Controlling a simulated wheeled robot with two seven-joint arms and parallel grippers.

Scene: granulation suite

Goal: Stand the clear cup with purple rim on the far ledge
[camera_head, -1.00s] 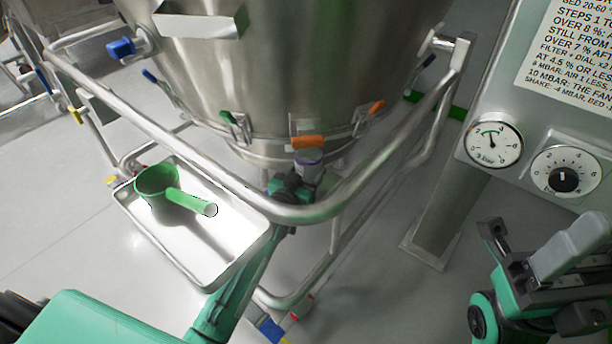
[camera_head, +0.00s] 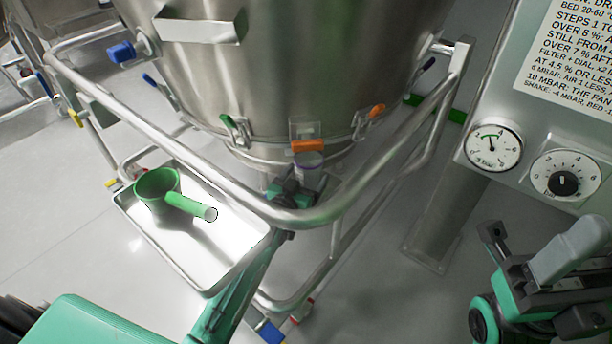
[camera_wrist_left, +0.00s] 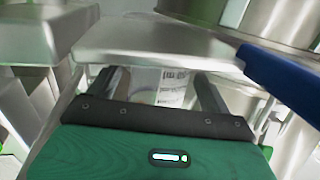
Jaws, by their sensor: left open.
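The clear cup with purple rim (camera_head: 308,164) is upright near the bottom of the large steel vessel, just below an orange latch. My left gripper (camera_head: 293,190) is at the cup, behind the frame's front rail, which partly hides it. In the left wrist view the cup (camera_wrist_left: 172,84) shows as a clear, marked wall between the two dark fingers. The left gripper is open; contact with the cup cannot be told. What supports the cup is hidden, and I cannot clearly identify the far ledge. My right gripper (camera_head: 528,262) is at the lower right, away from the cup.
The tubular steel frame (camera_head: 310,217) curves around the vessel (camera_head: 290,70), close to my left arm. A steel tray (camera_head: 205,277) at the left holds a green scoop (camera_head: 158,184). A panel with a gauge (camera_head: 493,147) and a dial (camera_head: 565,174) stands at the right.

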